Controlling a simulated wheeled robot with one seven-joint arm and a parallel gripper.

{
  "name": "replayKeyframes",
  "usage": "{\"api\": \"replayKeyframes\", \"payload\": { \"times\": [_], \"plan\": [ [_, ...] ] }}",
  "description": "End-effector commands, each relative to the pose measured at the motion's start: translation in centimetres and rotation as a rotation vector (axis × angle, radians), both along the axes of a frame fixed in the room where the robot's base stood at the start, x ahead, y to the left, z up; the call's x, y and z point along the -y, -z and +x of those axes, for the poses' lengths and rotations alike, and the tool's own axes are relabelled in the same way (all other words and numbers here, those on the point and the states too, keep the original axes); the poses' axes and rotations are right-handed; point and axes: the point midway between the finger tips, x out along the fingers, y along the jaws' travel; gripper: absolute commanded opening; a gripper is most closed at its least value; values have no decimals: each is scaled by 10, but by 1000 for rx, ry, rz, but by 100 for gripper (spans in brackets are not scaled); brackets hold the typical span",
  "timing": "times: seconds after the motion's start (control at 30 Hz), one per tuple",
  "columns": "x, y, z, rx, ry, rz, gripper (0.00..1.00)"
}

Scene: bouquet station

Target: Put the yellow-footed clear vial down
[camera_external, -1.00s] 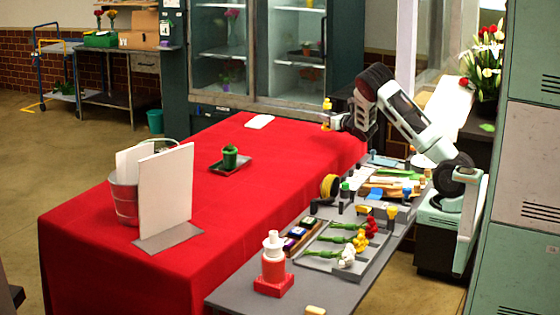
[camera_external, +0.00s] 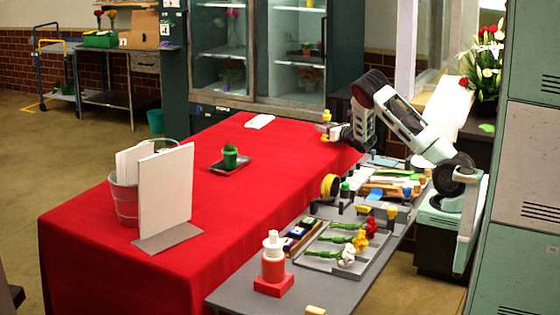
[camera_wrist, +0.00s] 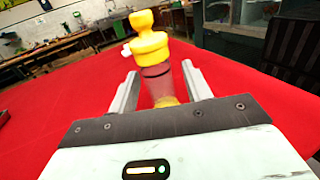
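The yellow-footed clear vial (camera_external: 326,128) is upright at the far right part of the red table, with a yellow stopper on top. In the wrist view the vial (camera_wrist: 157,78) stands between my two fingers, leaning slightly left in the picture. Its clear body has a dark ring and its yellow foot shows low between the fingers.
The red table (camera_external: 200,200) is clear around the vial. A grey bench (camera_external: 240,290) with flowers, a bottle and tools runs along the near right side.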

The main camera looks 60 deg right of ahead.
Motion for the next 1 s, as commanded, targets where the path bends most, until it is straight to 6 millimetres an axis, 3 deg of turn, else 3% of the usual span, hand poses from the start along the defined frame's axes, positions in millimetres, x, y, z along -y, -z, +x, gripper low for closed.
{"api": "replayKeyframes", "payload": {
  "times": [0.3, 0.8, 1.0],
  "plan": [
    [-1, -2, -3, -1, 0, 0, 49],
    [-38, -1, -92, -1, 1, 2, 49],
    [-45, -2, -109, -1, -1, 0, 49]
  ]
}}
